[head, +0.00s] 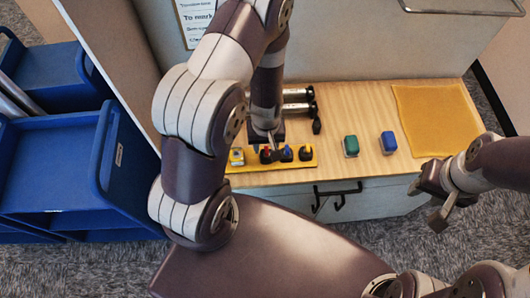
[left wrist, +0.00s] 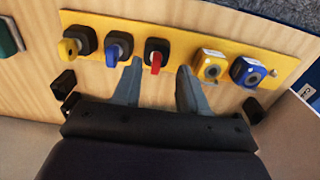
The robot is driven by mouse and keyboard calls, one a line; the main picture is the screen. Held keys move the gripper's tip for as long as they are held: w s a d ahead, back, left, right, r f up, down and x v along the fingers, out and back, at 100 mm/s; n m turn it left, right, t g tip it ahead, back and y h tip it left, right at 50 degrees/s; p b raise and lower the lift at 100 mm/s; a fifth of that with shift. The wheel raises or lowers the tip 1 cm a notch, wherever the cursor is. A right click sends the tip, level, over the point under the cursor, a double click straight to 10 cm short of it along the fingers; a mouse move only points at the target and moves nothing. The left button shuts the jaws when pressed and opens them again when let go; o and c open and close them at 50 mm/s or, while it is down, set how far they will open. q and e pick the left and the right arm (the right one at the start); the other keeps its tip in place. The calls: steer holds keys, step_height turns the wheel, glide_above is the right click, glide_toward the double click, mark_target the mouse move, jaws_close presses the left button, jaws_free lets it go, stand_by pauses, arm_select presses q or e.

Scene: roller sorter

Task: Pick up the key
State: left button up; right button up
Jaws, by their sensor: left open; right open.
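A yellow strip (head: 309,161) lies near the front edge of the wooden table. In the left wrist view, the strip (left wrist: 183,36) holds three black switches with a yellow key (left wrist: 69,48), a blue key (left wrist: 115,52) and a red key (left wrist: 156,61). Beside them are a yellow lock-like block (left wrist: 210,66) and a blue one (left wrist: 248,71). My left gripper (left wrist: 160,68) is open, its fingertips on either side of the red key without visibly gripping it. In the head view my left gripper (head: 268,141) hides part of the strip. My right gripper (head: 436,197) is open and empty, off the table's front right.
A green block (head: 351,146) and a blue block (head: 388,142) stand right of the strip. Dark and silver rollers (head: 297,107) lie behind it. A yellow mat (head: 432,118) covers the right end. Black handles (head: 338,192) stick out of the drawer front. A blue cart (head: 75,165) stands left.

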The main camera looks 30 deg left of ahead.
mark_target(267, 149)
arm_select(q)
steer(key=f, duration=0.1)
steer(key=w+f, duration=0.1)
steer(key=f, duration=0.1)
steer(key=f+b, duration=0.1)
steer(key=shift+w+a+f, duration=0.25)
steer(key=shift+w+f, duration=0.15)
steer(key=shift+s+f, duration=0.2)
steer(key=shift+s, duration=0.15)
steer(key=shift+w, duration=0.2)
jaws_close()
steer(key=shift+s, duration=0.1)
arm_select(e)
steer(key=shift+w+d+f, duration=0.35)
steer(key=shift+w+f, duration=0.1)
steer(key=shift+f, duration=0.25)
